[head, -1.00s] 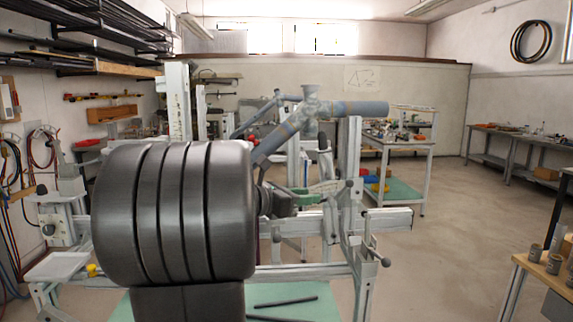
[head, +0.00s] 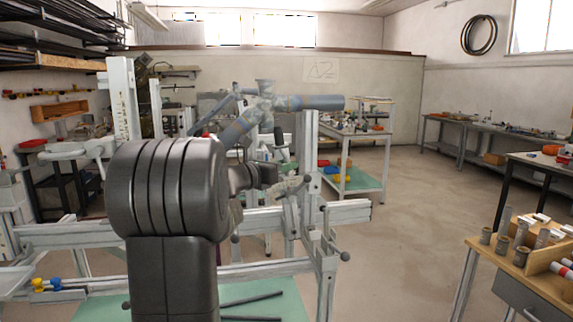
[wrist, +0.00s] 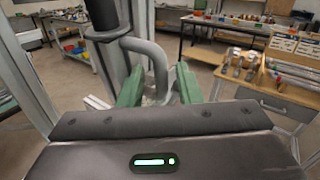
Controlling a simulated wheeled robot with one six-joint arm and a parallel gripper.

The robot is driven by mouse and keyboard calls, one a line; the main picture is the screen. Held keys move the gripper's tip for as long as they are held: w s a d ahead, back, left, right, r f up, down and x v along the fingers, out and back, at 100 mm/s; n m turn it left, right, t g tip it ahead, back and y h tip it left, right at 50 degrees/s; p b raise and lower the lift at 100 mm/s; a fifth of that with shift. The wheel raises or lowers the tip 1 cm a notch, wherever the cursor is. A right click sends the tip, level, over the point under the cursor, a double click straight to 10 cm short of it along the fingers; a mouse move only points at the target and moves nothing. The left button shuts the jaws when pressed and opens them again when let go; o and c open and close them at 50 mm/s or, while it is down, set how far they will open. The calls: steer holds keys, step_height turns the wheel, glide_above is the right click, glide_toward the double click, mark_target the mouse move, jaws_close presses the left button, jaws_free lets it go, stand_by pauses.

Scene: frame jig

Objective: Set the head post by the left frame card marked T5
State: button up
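The frame jig's pale rails (head: 350,212) stand ahead, with grey-blue frame tubes (head: 312,103) clamped above them. A pale upright post (head: 307,140) stands under the right tube end. Another upright (head: 125,95) with a marked face stands at the left; I cannot tell which one is the head post. My gripper (wrist: 158,90) has its green fingers apart. A bent grey handle (wrist: 152,55) comes down between or just beyond them; contact cannot be told. In the head view my gripper (head: 288,188) is small, near the right part of the jig. No card marked T5 can be read.
A wooden-topped bench (head: 535,265) with cups and parts stands at the right front. A shelved trolley (head: 355,150) with bins is behind the jig. The floor (head: 400,240) between jig and bench is clear. Dark rods (head: 252,299) lie on the green base.

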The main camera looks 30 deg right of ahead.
steer(key=shift+w+d, duration=0.2)
steer(key=shift+d, duration=0.45)
jaws_close()
